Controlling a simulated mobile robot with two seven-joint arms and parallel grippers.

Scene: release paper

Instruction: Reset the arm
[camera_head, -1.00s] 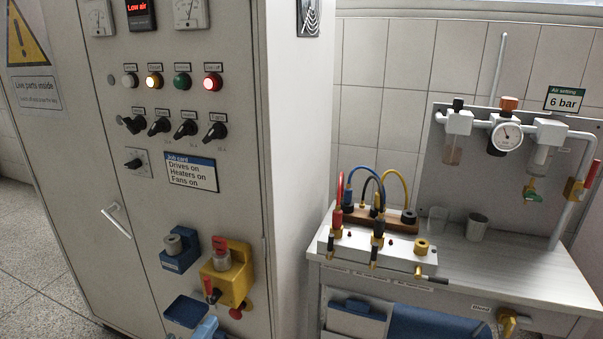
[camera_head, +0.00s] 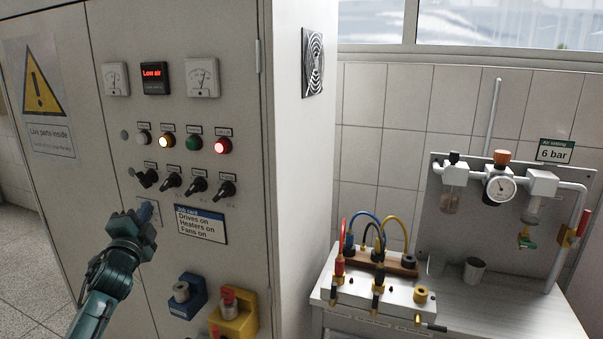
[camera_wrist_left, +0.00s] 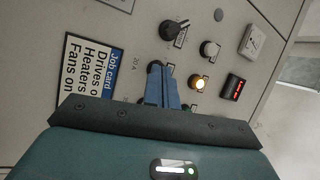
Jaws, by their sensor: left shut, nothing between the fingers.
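My left gripper (camera_head: 146,210) is shut and empty, its blue fingers in front of the grey cabinet (camera_head: 108,215), just below the row of black rotary switches (camera_head: 172,182). It covers the small switch plate left of the job card (camera_head: 200,224). In the left wrist view, the closed blue fingers (camera_wrist_left: 163,92) point at the panel, with a black knob (camera_wrist_left: 155,67) partly behind their tips. I cannot tell whether they touch the panel. My right gripper is not in view.
Meters and a red "Low air" display (camera_head: 154,76) sit above the lit lamps. A blue block (camera_head: 187,297) and yellow block (camera_head: 233,316) protrude below. A bench (camera_head: 500,318) with cables, a cup (camera_head: 474,270) and air fittings stands right. Floor is open at left.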

